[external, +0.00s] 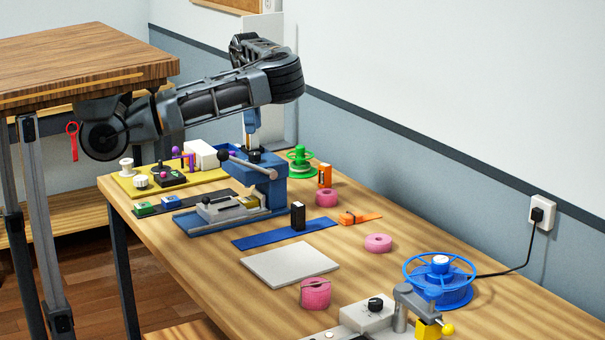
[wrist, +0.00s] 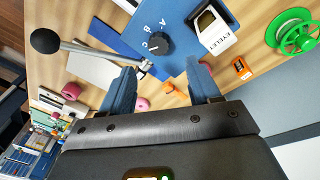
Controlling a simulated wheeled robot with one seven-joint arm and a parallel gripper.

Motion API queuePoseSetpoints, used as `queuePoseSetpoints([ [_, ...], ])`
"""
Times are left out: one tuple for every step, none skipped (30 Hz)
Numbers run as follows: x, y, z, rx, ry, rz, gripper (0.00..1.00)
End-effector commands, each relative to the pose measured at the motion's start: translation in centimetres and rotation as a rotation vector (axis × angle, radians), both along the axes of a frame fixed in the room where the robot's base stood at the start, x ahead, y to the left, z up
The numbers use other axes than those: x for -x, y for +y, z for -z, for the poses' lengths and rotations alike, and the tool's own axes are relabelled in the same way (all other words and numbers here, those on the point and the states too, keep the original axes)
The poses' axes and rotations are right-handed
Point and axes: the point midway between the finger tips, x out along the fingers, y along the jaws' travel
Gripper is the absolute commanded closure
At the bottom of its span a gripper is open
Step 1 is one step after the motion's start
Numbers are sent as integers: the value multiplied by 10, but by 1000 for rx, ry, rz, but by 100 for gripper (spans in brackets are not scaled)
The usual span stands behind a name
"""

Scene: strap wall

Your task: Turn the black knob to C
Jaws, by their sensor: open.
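The black knob (wrist: 159,44) sits on top of the blue eyelet press (wrist: 181,68), with white letters beside it; A and C can be made out. I cannot tell for sure which letter its mark points to. In the external view, the black knob (external: 254,157) shows on the press head (external: 270,172), just below my gripper (external: 252,133). In the wrist view, my gripper (wrist: 161,80) has its two blue fingers spread apart with nothing between them. The knob shows beyond the fingertips, apart from them.
The press's lever with a black ball (wrist: 44,41) sticks out beside the knob. A box labelled EYELET (wrist: 213,27) is close on the other side. A green spool (external: 300,160) stands near the wall. Pink rolls (external: 378,243) and a blue reel (external: 440,280) lie farther along the table.

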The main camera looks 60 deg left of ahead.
Motion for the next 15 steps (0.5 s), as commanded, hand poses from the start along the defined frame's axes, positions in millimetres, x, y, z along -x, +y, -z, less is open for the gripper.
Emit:
queuePoseSetpoints([
  [1, 4, -8, 25, -12, 71, 38],
  [1, 5, -7, 41, -22, 121, 38],
  [2, 7, -7, 62, -40, 188, 38],
  [2, 9, -7, 76, -53, 237, 38],
  [2, 10, -7, 92, -68, 285, 38],
  [3, 12, -6, 111, -88, 348, 38],
  [3, 14, -6, 124, -104, 393, 38],
  [4, 15, -5, 138, -119, 436, 38],
  [5, 17, -5, 152, -142, 489, 38],
  [5, 18, -4, 162, -157, 527, 38],
  [6, 18, -4, 173, -172, 560, 38],
  [7, 20, -3, 182, -190, 600, 38],
  [7, 21, -2, 188, -202, 625, 38],
  [7, 21, -2, 194, -212, 648, 38],
  [8, 21, -1, 199, -224, 672, 38],
])
